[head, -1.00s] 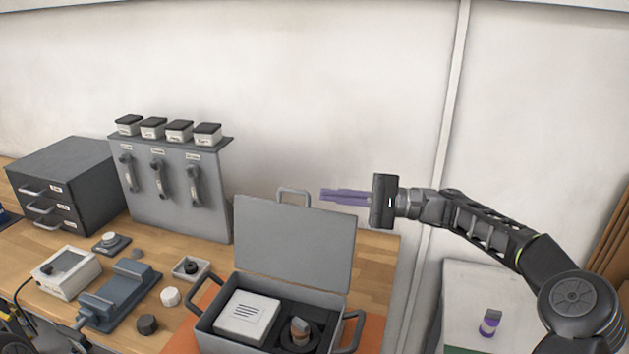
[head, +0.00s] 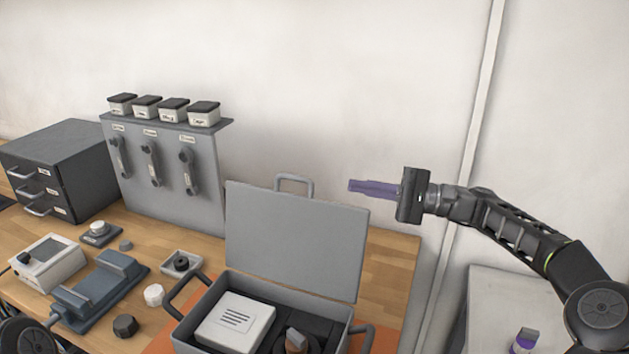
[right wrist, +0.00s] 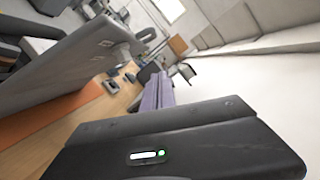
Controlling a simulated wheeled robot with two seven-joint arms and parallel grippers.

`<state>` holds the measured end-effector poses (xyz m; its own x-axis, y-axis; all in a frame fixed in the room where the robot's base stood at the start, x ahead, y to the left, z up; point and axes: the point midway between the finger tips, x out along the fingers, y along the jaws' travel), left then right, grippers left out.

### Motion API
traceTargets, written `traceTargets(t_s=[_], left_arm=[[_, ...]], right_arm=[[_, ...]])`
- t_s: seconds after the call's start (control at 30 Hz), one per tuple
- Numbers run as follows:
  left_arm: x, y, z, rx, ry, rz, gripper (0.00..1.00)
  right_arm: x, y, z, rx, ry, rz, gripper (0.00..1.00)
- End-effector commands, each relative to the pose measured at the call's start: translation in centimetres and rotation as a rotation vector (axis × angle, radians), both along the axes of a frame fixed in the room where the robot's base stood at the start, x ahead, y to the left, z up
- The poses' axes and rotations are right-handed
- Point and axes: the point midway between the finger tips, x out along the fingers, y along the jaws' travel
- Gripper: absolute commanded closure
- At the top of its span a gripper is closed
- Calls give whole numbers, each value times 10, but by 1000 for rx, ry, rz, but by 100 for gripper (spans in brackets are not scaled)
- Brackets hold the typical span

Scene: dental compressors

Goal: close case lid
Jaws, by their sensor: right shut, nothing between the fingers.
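The grey case (head: 190,335) stands on the bench with its lid (head: 295,240) raised about upright. A handle (head: 294,181) is on the lid's top edge. Inside are a white box (head: 236,318) and a brown-and-grey part (head: 297,340) in dark padding. My right gripper (head: 352,186) is shut and empty, its purple fingers pointing left, above and near the lid's upper right corner, apart from it in the head view. In the right wrist view the lid (right wrist: 75,75) is at the left and the purple fingers (right wrist: 158,92) are in the middle. My left gripper is not in view.
Left of the case are a blue-grey vise-like block (head: 98,290), a white device (head: 48,262) and small knobs. A grey tool panel (head: 165,175) and a drawer cabinet (head: 62,165) stand behind. A white side table (head: 500,300) is at right. The wall (head: 350,80) is behind.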

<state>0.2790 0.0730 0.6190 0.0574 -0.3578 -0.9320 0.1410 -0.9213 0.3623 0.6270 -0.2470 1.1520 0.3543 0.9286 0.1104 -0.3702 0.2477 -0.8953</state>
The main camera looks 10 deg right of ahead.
Motion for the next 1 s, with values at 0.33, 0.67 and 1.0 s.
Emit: traceTargets(t_s=[0.33,0.67,1.0], left_arm=[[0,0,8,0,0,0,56],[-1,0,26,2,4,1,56],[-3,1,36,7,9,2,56]], right_arm=[[10,28,4,1,1,4,100],[33,89,14,2,1,6,100],[8,110,28,-1,1,0,100]])
